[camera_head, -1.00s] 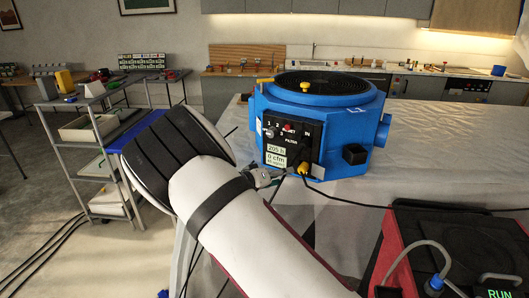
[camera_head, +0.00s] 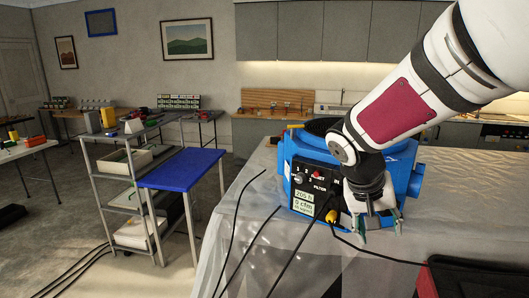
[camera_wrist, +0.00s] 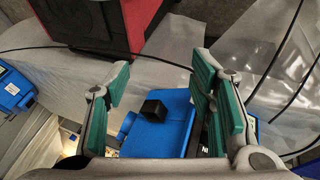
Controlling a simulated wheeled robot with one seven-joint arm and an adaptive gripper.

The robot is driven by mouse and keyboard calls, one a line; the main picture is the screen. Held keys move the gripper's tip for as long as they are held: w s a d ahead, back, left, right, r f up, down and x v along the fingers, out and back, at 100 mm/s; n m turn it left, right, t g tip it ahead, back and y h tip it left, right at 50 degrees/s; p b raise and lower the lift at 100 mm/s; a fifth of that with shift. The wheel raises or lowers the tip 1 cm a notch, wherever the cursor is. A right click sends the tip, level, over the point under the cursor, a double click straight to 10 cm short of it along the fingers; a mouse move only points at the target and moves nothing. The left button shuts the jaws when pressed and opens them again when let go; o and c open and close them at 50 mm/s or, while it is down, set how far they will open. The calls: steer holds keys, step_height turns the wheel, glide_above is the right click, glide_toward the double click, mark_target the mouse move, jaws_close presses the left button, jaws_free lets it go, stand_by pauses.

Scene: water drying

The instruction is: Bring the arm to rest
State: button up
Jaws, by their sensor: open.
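My gripper (camera_head: 378,236) points down in front of the right part of a blue machine (camera_head: 402,168) on the plastic-covered surface. Its fingers are apart, with no object held between them. In the wrist view the green-padded fingers (camera_wrist: 160,72) frame the machine's blue body (camera_wrist: 172,133) and its black block (camera_wrist: 154,110). My arm comes in from the upper right and hides part of the machine's top and front. The control panel (camera_head: 313,184), with its knob, red button and lit displays, stays visible. A yellow plug (camera_head: 331,216) sits low on the panel.
A red machine with a black top (camera_head: 470,280) stands at the lower right. Black cables (camera_head: 252,240) cross the plastic sheet (camera_head: 440,215). A blue table (camera_head: 180,169) and a grey shelf cart (camera_head: 115,185) stand left. A second blue unit (camera_wrist: 14,90) shows at the wrist view's left edge.

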steer(key=s+a+r+n+t+y, duration=0.1)
steer(key=s+a+r+y, duration=0.1)
steer(key=s, duration=0.8)
steer(key=s+a+r+n+t+y, duration=0.2)
steer(key=s+r, duration=0.3)
steer(key=s, duration=0.5)
steer(key=shift+s+a+y, duration=0.25)
steer(key=shift+a+y, duration=0.1)
steer(key=shift+y, duration=0.15)
